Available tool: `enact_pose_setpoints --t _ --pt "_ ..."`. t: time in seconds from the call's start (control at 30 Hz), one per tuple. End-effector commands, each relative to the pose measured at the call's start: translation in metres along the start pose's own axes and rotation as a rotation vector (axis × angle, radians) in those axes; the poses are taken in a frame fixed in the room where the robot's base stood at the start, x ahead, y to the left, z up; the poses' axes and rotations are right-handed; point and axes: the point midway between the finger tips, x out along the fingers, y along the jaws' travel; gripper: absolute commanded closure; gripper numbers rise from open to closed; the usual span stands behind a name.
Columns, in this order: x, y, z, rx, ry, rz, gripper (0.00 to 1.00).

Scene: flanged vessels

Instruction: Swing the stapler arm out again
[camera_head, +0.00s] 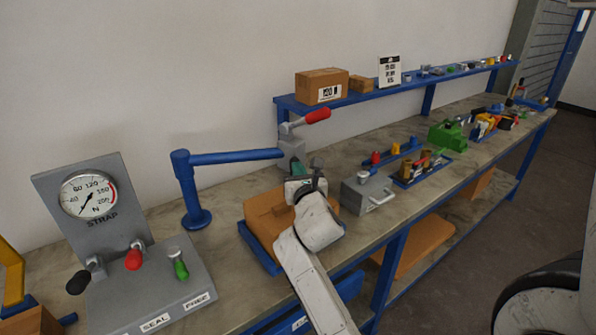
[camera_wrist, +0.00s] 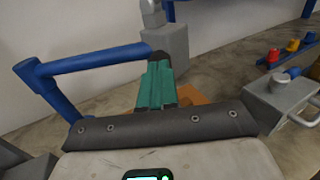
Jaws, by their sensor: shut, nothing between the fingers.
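The stapler arm is a blue horizontal bar (camera_head: 235,156) on an upright blue post (camera_head: 192,190) left of my gripper. Its right end reaches a grey block (camera_head: 291,152) with a red-handled lever (camera_head: 312,117) above. In the wrist view the blue bar (camera_wrist: 95,62) runs from upper right to an elbow at left, with the grey block (camera_wrist: 168,42) at its right end. My gripper (camera_head: 298,170) is shut and empty, close to the block. In the wrist view its teal fingers (camera_wrist: 157,60) point up at the block's lower part; I cannot tell whether they touch.
A brown carton (camera_head: 264,213) sits in a blue tray under my gripper. A gauge panel (camera_head: 93,200) with coloured levers stands at left. A grey metal box (camera_head: 367,190) is close at right. A blue shelf (camera_head: 361,99) runs along the wall.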

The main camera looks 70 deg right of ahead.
Motion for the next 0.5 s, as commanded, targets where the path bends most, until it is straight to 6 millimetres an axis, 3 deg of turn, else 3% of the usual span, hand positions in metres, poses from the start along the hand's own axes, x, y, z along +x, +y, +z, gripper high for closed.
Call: enact_pose_setpoints --t 0.27,0.5 --pt "0.029 -0.012 0.004 -0.001 0.000 -0.002 1.00" --pt "0.083 -0.027 0.003 -0.001 0.000 -0.002 1.00"
